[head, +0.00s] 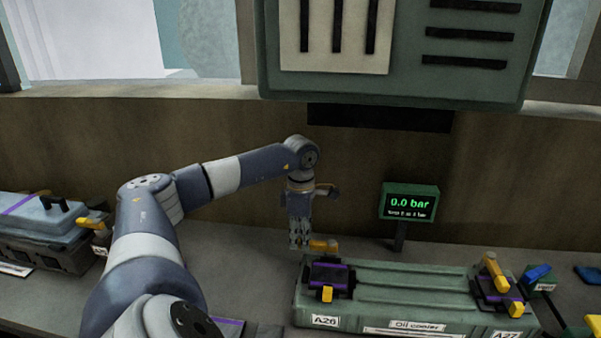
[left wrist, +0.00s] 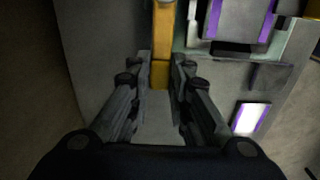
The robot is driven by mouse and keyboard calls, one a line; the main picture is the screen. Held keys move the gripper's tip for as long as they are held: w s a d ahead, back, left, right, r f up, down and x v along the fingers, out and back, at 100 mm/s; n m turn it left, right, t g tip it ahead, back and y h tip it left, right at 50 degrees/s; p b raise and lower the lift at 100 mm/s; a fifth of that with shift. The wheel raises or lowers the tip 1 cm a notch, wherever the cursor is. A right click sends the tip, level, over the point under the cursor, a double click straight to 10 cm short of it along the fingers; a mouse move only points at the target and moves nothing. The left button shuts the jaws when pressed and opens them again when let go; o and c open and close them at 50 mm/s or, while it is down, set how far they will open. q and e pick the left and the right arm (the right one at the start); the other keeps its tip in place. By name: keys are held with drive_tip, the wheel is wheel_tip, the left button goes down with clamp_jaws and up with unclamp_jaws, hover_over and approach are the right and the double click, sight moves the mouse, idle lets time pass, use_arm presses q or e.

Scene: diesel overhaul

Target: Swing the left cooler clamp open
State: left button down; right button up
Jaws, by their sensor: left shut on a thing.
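The green oil cooler (head: 412,290) lies on the bench at the right, with its name label on the front. Its left clamp (head: 328,278) is black with purple strips and sits by the A26 label. A yellow handle (head: 325,245) sticks out at this clamp's back left. My left gripper (head: 299,246) points down at the handle's left end. In the left wrist view the yellow handle (left wrist: 161,74) lies between its fingers, and the gripper is shut on it. The right clamp (head: 497,288), by the A27 label, has a raised yellow lever. My right gripper is not in view.
A pressure display (head: 409,202) reading 0.0 bar stands behind the cooler. A grey-blue unit with yellow levers (head: 45,228) sits at the far left. A green panel (head: 395,50) hangs above. Bare bench (head: 235,262) shows left of the cooler.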

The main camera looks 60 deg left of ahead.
use_arm(q)
drive_tip(key=shift+a+r, duration=0.1)
drive_tip(key=c, duration=1.5)
unclamp_jaws()
wheel_tip(320, 180, up, 12)
drive_tip(key=shift+f, duration=0.1)
